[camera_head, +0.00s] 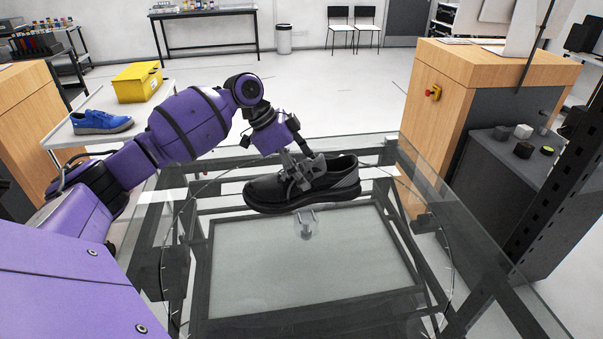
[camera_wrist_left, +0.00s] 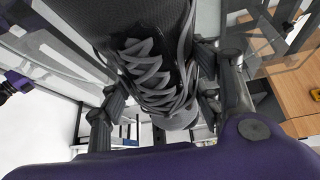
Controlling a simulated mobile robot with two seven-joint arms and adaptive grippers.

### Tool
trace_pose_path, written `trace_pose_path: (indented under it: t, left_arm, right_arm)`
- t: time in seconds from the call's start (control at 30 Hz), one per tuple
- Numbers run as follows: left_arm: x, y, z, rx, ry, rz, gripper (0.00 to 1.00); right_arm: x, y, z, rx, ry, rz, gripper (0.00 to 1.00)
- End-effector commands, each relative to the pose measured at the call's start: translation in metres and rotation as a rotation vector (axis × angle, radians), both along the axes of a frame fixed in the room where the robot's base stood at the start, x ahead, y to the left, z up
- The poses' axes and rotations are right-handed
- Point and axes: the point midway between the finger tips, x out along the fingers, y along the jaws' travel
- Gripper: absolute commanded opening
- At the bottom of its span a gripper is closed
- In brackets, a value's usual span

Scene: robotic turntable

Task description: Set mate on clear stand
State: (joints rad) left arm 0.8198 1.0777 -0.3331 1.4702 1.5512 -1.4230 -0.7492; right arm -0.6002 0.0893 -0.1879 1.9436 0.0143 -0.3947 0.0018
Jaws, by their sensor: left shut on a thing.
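A black shoe (camera_head: 318,184) with grey laces is above the glass turntable (camera_head: 310,270), toe to the left, roughly level. My left gripper (camera_head: 302,176) is shut on it from above, around the laced part. In the left wrist view the two fingers of my gripper (camera_wrist_left: 160,98) press on both sides of the shoe (camera_wrist_left: 150,62). A small clear stand (camera_head: 306,224) shows just below the shoe's sole. The shoe hides its top, so I cannot tell whether they touch. My right gripper is not in view.
A blue shoe (camera_head: 100,122) and a yellow box (camera_head: 137,82) are on a white side table at the left. A wooden cabinet (camera_head: 470,85) and a dark control box (camera_head: 520,165) stand close at the right. The glass in front of the stand is clear.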

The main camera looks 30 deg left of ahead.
Motion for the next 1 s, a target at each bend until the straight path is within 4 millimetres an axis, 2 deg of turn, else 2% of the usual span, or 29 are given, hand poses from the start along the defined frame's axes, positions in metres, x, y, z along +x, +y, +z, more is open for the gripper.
trace_pose_path:
  t: [0.1,0.43,0.47,0.6,1.0]
  left_arm:
    - [0.0006,0.0008,-0.0069,0.000,-0.006,0.001,0.13]
    - [0.0005,0.0005,-0.0106,-0.001,-0.005,0.001,0.13]
    - [0.0001,0.0006,-0.0119,0.000,-0.003,0.002,0.59]
    - [0.0001,0.0008,-0.0115,0.001,-0.003,0.001,0.77]
    - [0.0001,0.0015,-0.0060,0.001,-0.004,0.001,0.77]
  right_arm:
    - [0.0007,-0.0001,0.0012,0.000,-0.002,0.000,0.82]
    - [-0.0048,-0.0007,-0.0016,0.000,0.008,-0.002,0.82]
    - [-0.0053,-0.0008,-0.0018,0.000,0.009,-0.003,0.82]
    - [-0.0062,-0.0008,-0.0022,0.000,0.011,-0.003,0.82]
    - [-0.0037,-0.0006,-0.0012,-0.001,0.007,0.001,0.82]
